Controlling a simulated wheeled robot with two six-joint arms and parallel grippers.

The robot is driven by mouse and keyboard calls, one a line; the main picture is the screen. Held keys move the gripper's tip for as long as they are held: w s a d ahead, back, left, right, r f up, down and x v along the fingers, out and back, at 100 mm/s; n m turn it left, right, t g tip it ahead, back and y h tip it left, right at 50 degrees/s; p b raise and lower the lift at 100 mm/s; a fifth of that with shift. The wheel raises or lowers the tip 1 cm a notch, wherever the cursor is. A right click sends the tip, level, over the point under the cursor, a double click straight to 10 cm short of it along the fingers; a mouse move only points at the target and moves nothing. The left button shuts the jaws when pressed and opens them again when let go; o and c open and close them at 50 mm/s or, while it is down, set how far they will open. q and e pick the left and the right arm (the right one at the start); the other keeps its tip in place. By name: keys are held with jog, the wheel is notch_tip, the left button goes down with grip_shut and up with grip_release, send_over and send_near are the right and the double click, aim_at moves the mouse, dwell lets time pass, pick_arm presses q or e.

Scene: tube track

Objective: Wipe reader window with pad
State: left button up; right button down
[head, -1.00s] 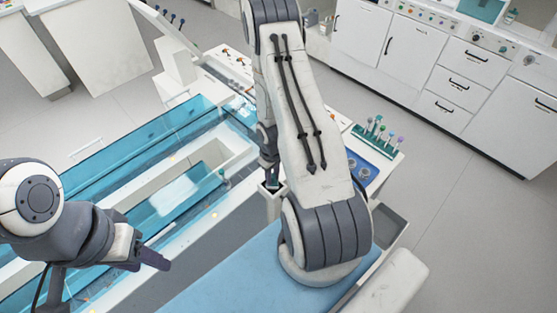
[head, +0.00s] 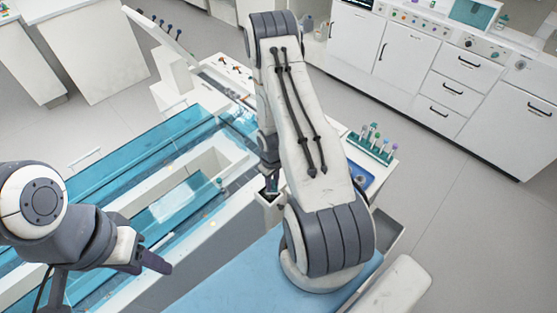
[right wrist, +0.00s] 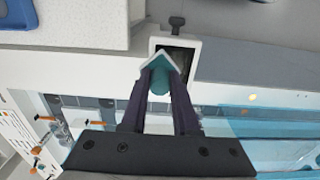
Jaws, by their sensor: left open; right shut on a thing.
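My right gripper (right wrist: 160,85) is shut on a small teal piece with a pale, angled tip, which I take to be the pad (right wrist: 160,78). In the head view the right gripper (head: 270,188) points down at the top of a white square post (head: 268,212). In the right wrist view the pad's tip overlaps the post's dark opening (right wrist: 183,54), which may be the reader window. I cannot tell whether they touch. My left gripper (head: 145,264) is open and empty, over the left part of the bench.
Clear blue covers (head: 120,155) lie over the white track at left. A rack of coloured tubes (head: 371,146) stands on the bench to the right. A light blue surface (head: 240,285) lies in front. White cabinets (head: 400,60) stand behind, across open floor.

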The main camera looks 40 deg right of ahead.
jog(key=shift+d+r+p, duration=0.15)
jog(key=shift+d+p, duration=0.15)
jog(key=shift+p, duration=0.05)
jog(key=shift+d+p, duration=0.3)
jog(key=shift+p, duration=0.05)
notch_tip(320, 180, up, 3)
jog(key=shift+d+f+p, duration=0.1)
jog(key=shift+f+p, duration=0.1)
jog(key=shift+p, duration=0.6)
jog(key=shift+r+p, duration=1.05)
jog(key=shift+p, duration=0.05)
notch_tip(320, 180, up, 3)
jog(key=p, duration=0.3)
jog(key=shift+r, duration=0.15)
